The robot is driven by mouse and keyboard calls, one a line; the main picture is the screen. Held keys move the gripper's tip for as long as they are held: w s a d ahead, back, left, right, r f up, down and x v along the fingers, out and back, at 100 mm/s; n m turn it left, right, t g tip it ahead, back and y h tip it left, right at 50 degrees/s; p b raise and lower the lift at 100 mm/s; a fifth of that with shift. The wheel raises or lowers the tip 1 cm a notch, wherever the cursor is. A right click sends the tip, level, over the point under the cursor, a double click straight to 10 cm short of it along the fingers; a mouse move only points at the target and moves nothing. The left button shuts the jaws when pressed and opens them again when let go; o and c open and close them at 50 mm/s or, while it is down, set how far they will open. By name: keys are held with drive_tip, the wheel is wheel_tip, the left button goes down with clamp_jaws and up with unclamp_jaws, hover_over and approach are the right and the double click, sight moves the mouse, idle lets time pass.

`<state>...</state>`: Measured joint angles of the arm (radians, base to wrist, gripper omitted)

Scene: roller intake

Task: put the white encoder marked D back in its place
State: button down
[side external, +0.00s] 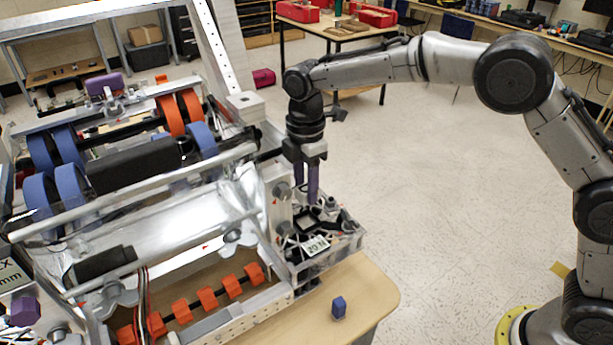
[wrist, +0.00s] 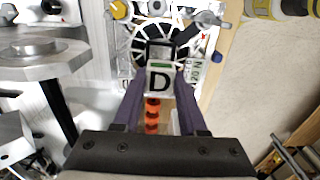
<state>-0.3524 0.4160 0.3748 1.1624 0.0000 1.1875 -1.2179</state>
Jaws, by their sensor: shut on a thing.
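In the wrist view the white encoder (wrist: 159,80) shows a black letter D, with a green strip along its upper edge. It sits between the two purple fingertips of my gripper (wrist: 153,84). In the side view my gripper (side external: 312,195) points straight down, with its fingertips just above or at the clear-walled electronics tray (side external: 345,243). The encoder cannot be made out clearly there. A dark square frame (wrist: 160,50) lies just beyond the encoder in the wrist view. Whether the encoder touches anything below it cannot be told.
The roller intake, with blue wheels (side external: 40,190) and orange rollers (side external: 208,298), stands left of the tray. A white label plate (side external: 315,245) is on the tray. A small blue block (side external: 338,307) lies on the wooden table (side external: 365,290). Open floor lies to the right.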

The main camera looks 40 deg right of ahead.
hover_over(306, 223)
drive_tip(key=shift+f, duration=2.5)
drive_tip(key=shift+f, duration=1.1)
drive_tip(key=shift+r, duration=0.15)
drive_tip(key=shift+r, duration=0.65)
idle(0.4)
drive_tip(key=shift+f, duration=0.4)
